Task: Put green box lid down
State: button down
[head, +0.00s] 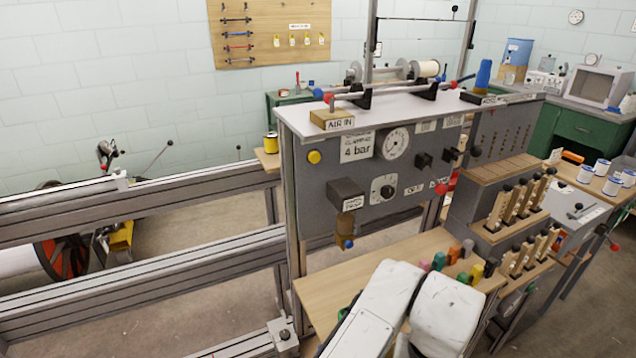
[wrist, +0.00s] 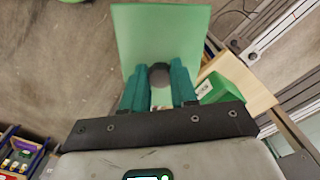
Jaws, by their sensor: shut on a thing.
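The green box lid (wrist: 162,33) is a flat, pale green square plate with a dark round knob (wrist: 159,74). It shows in the wrist view in front of my gripper (wrist: 160,78). The teal fingers are shut on the knob, one on each side, and hold the lid. Bare floor shows around the lid. A green box (wrist: 229,86) stands just right of the fingers at the edge of a wooden board; its inside cannot be made out.
The wooden shelf (head: 425,247) carries several coloured pieces (head: 453,255) in a row beside my arm. A grey panel (head: 380,180) with a gauge and valves stands behind it. Metal rails (head: 150,205) run left. In the wrist view, a rack of small items (wrist: 20,155) is lower left.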

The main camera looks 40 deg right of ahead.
jog(key=w+a+f+n, duration=0.6)
jog(key=w+f, duration=0.1)
jog(key=w, duration=0.2)
jog(key=w+a+f+n, duration=0.5)
jog(key=w+a+f, duration=0.1)
jog(key=w, duration=0.3)
jog(key=shift+a+f+n, duration=0.3)
jog(key=shift+f+n, duration=0.05)
jog(key=shift+n, duration=0.05)
jog(key=shift+w, duration=0.1)
jog(key=shift+d, duration=0.1)
jog(key=shift+s, duration=0.2)
